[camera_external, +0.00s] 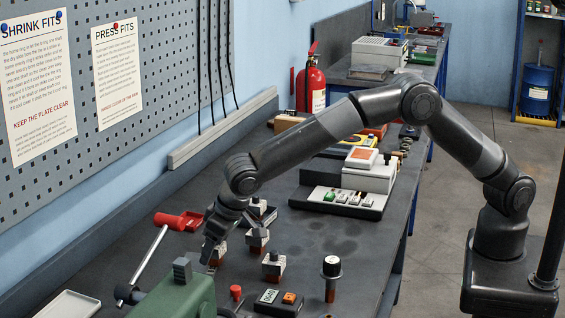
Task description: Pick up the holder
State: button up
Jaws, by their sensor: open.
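Several small grey-and-brown blocks with dark tops, any of which could be the holder, stand on the dark bench (345,222). A black-capped post with a brown lower part (331,282) stands farther right. I cannot tell which piece is the holder. My gripper (234,245) is open, pointing down low over the bench among the blocks. No held object shows between its fingers; contact is unclear.
A green machine (180,297) with a metal lever fills the front left.

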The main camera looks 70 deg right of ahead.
jog(key=shift+w+f, duration=0.1)
jog(key=shift+f, duration=0.15)
jog(key=shift+r, duration=0.1)
grip_shut()
dwell(0.4)
jog(key=shift+r, duration=0.1)
notch_tip(320, 180, up, 4)
jog(key=shift+r, duration=0.1)
jog(key=d+r+n+y, duration=0.1)
jog(key=d+r+n, duration=0.15)
jog(key=d, duration=0.35)
jog(key=d+r+n+y, duration=0.1)
jog(key=d+r+n, duration=0.1)
jog(key=d+r, duration=0.3)
jog(key=a+f, duration=0.2)
jog(key=a, duration=0.1)
jog(key=a+f, duration=0.3)
jog(key=a, duration=0.1)
jog(key=a+f, duration=0.2)
jog(key=a, duration=0.2)
jog(key=shift+f, duration=2.35)
